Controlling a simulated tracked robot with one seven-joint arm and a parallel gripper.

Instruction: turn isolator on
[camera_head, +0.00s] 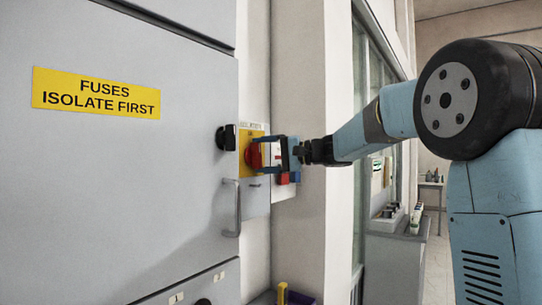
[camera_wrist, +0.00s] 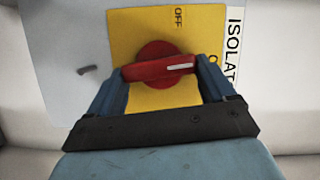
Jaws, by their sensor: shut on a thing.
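The isolator has a red rotary handle (camera_wrist: 158,66) on a yellow plate (camera_wrist: 140,25). In the wrist view the handle's bar lies nearly level across the picture, with a white mark on its right half. The word OFF shows at the top of the plate, and another label at the right is partly hidden by a finger. My gripper (camera_wrist: 160,82) has its two blue fingers at the ends of the red bar and is shut on it. In the head view the red handle (camera_head: 254,155) shows at the left of my gripper (camera_head: 283,155).
A grey cabinet (camera_head: 110,180) with a yellow FUSES ISOLATE FIRST sign (camera_head: 96,93) fills the left. A black knob (camera_head: 226,137) and a metal pull handle (camera_head: 232,208) are close to the isolator. A window and a bench (camera_head: 395,250) stand at the right.

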